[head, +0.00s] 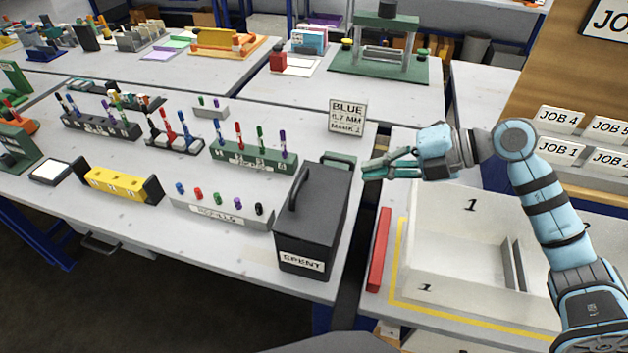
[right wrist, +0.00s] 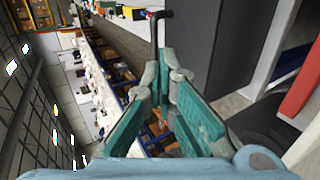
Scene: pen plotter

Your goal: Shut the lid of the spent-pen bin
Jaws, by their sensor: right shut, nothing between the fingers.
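The spent-pen bin (head: 312,225) is a dark grey box with a SPENT label, standing at the right front corner of the long table. Its lid (head: 325,185) lies flat across the top and looks shut, with a bar handle (head: 298,190) on it. In the right wrist view the handle (right wrist: 154,38) sticks out from the dark lid (right wrist: 183,45), just beyond the fingers. My right gripper (head: 368,170) is shut and empty, close to the right of the bin's back top edge; I cannot tell whether it touches. My left gripper is not in view.
A refill rack (head: 222,212) stands left of the bin, and a sign card (head: 347,117) and a green block (head: 338,159) behind it. A white tray (head: 450,285) and a red bar (head: 380,250) lie on the right table. A gap separates the tables.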

